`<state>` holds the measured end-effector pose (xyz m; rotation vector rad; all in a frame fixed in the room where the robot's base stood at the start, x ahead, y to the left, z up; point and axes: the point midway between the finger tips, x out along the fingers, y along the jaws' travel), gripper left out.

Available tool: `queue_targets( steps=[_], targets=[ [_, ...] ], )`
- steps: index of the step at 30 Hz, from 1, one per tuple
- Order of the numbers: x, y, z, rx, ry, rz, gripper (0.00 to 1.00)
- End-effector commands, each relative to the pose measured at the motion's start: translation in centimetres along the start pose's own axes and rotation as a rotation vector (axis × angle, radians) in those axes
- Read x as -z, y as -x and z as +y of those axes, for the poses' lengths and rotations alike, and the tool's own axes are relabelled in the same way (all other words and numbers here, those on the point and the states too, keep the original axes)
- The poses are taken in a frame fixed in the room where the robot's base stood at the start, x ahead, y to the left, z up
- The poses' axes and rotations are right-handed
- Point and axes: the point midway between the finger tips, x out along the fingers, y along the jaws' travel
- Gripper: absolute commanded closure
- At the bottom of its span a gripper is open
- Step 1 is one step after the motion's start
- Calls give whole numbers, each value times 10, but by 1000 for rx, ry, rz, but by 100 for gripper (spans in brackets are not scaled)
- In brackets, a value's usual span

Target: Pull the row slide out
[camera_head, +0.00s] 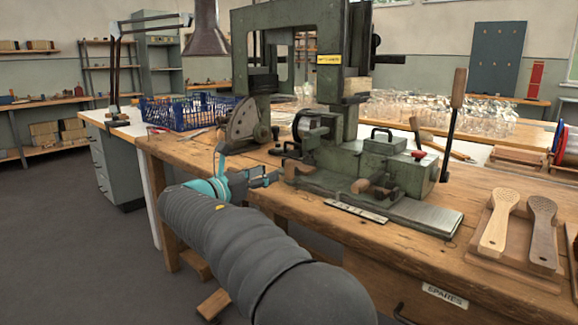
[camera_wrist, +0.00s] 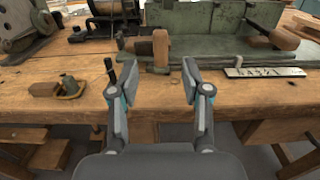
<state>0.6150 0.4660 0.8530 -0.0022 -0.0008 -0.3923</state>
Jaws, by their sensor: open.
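A green tufting machine (camera_head: 335,160) stands on the wooden bench. A short wooden handle (camera_wrist: 161,48) stands upright at the machine's front edge in the wrist view, and a second wooden handle (camera_wrist: 284,38) sits farther right on the bed. I cannot tell for certain which part is the row slide. A marked metal strip (camera_wrist: 264,72) lies on the bench in front of the machine. My gripper (camera_wrist: 148,80) is open and empty, its fingers pointing at the machine's front with the upright handle ahead, between and beyond the tips. In the head view my gripper (camera_head: 268,178) is left of the machine's bed.
A small brass-and-wood item (camera_wrist: 68,87) lies on the bench left of my gripper. Brush blanks (camera_head: 498,222) rest on a wooden tray at the right. A blue crate (camera_head: 190,115) stands behind. The bench front (camera_wrist: 200,95) near my gripper is mostly clear.

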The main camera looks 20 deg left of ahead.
Motion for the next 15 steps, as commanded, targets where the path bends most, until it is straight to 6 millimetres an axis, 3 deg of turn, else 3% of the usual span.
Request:
queue_targets(
  steps=[6,15],
  targets=[
    [1,-43,-1,3,0,1,52],
    [0,-88,-1,2,-1,1,52]
  ],
)
